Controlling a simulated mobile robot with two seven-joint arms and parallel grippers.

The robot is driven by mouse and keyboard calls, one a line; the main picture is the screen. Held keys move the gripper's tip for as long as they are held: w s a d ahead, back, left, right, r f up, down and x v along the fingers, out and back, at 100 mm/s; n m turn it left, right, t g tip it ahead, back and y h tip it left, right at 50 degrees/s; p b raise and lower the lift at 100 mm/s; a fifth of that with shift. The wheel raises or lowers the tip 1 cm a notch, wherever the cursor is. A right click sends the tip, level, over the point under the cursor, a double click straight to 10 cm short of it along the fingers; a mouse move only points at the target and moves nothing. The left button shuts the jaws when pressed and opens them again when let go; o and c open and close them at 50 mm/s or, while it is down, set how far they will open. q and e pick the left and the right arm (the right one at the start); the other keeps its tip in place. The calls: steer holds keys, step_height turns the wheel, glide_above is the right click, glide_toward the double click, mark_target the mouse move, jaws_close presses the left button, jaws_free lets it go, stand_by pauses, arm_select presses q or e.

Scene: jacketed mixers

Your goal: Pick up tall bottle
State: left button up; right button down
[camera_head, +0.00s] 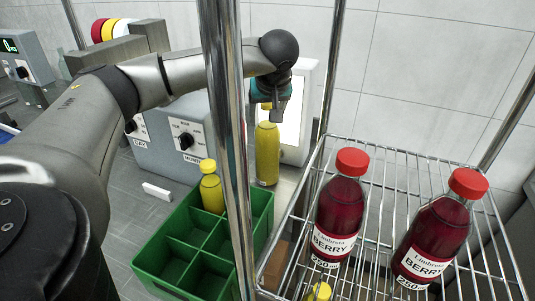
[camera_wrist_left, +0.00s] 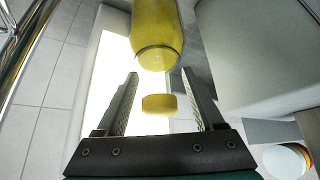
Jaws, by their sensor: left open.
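The tall bottle (camera_head: 267,155) is yellow and stands upright in front of a bright white panel, behind the rack's metal post. My left gripper (camera_head: 275,103) is at its top from above, covering part of the neck and cap. In the left wrist view, the yellow cap (camera_wrist_left: 158,103) lies between the two open fingers of my left gripper (camera_wrist_left: 159,74), with clear space on both sides. The bottle's yellow body (camera_wrist_left: 158,35) extends beyond the fingertips. My right gripper is not in view.
A green divided crate (camera_head: 165,262) holds a smaller yellow bottle (camera_head: 211,190). A wire rack (camera_head: 375,240) carries two red-capped berry bottles (camera_head: 340,215) (camera_head: 435,235); its chrome post (camera_head: 228,130) stands near my arm. A grey control box (camera_head: 180,140) sits left of the tall bottle.

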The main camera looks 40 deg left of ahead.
arm_select(q)
jaws_close()
stand_by(0.5)
stand_by(0.8)
